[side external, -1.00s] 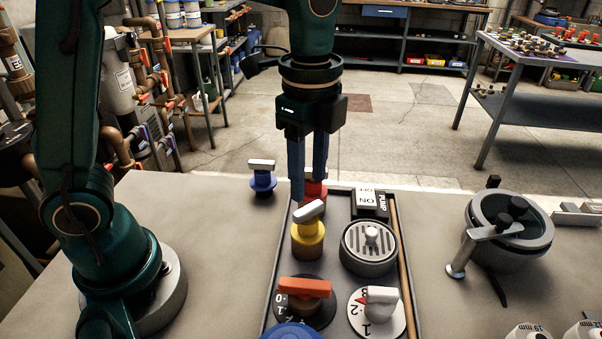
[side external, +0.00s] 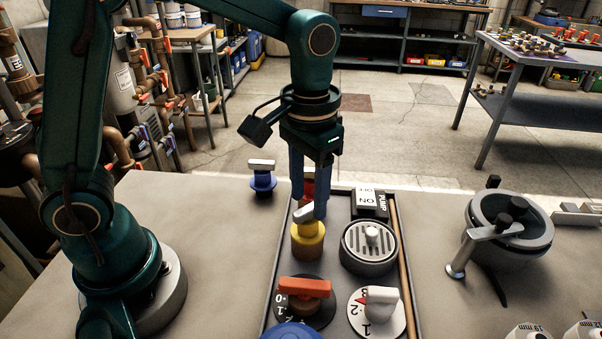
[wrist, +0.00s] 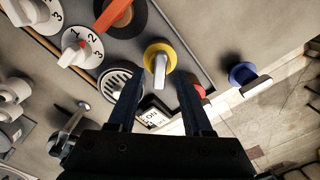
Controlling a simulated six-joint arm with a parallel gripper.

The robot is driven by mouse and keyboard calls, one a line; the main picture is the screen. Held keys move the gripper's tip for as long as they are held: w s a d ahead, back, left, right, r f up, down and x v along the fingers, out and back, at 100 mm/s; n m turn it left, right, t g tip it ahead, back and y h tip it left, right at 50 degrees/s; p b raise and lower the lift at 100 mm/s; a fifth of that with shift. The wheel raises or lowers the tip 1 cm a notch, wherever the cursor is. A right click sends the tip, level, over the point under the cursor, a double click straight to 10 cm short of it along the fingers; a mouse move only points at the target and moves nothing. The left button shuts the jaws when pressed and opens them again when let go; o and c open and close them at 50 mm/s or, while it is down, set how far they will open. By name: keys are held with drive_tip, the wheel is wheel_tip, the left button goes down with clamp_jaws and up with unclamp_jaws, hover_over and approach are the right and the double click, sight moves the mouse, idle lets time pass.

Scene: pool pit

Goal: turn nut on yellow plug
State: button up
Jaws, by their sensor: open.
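The yellow plug (side external: 307,239) stands in the tray, with a pale grey bar-shaped nut (side external: 303,213) on top. The plug also shows in the wrist view (wrist: 151,51), its nut (wrist: 159,70) pointing toward the gripper. My gripper (side external: 309,208) is open, fingers pointing down close above and around the nut in the side view. In the wrist view the fingertips (wrist: 156,80) are apart, one on each side of the nut, with space between. I cannot tell whether either finger touches it. The near finger partly hides the nut in the side view.
A red plug (side external: 309,184) stands just behind, partly hidden by the fingers. A grey round drain (side external: 369,262) and the pump switch (side external: 368,203) are to the right. Red-handled (side external: 305,289) and white dials (side external: 381,296) sit in front. A blue plug (side external: 263,182) stands outside the tray, back left.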

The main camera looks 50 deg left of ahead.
drive_tip(key=shift+f, duration=0.75)
clamp_jaws()
drive_tip(key=shift+m, duration=1)
unclamp_jaws()
